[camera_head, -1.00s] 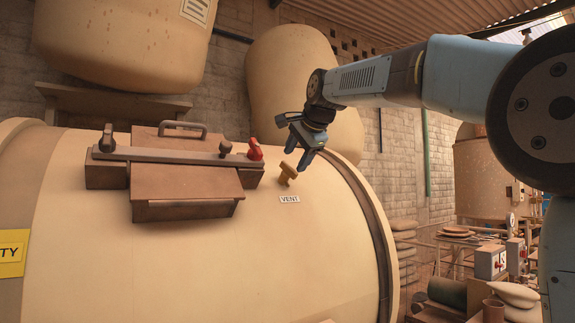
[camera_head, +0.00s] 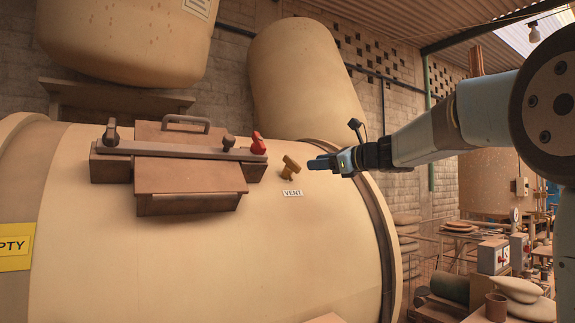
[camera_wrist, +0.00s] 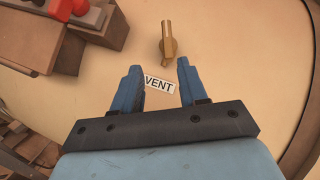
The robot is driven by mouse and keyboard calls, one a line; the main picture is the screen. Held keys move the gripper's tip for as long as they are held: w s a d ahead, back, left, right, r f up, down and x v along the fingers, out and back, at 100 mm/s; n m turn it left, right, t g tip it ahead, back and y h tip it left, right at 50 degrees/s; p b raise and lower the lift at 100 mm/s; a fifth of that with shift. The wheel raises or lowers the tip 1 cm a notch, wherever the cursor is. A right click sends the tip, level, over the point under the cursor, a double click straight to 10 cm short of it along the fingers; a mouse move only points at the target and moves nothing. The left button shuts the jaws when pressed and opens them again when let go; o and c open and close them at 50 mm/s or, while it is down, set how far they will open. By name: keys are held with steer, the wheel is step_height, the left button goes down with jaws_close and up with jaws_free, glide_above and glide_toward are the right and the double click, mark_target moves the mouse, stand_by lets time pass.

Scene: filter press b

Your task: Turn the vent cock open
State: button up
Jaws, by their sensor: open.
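The vent cock (camera_head: 290,167) is a small brass-coloured tap with a T-shaped handle on the curved side of the cream vessel (camera_head: 270,250). A white VENT label (camera_head: 292,193) sits just below it. My gripper (camera_head: 322,163) is to the right of the cock, pointing left, apart from it. In the wrist view the cock (camera_wrist: 168,45) stands ahead of the open, empty jaws (camera_wrist: 157,72), slightly right of centre. The VENT label (camera_wrist: 159,84) shows between the two blue fingers.
A brown hatch box (camera_head: 190,175) with a clamp bar and a red knob (camera_head: 258,143) lies left of the cock. A raised rim (camera_head: 375,230) curves right of it. A large tank (camera_head: 305,85) stands behind.

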mark_target(286, 163)
steer(key=shift+m+t, duration=0.4)
steer(key=x, duration=1.3)
steer(key=shift+w+d+r, duration=0.1)
steer(key=shift+w+d, duration=0.05)
steer(key=shift+w, duration=0.25)
jaws_close()
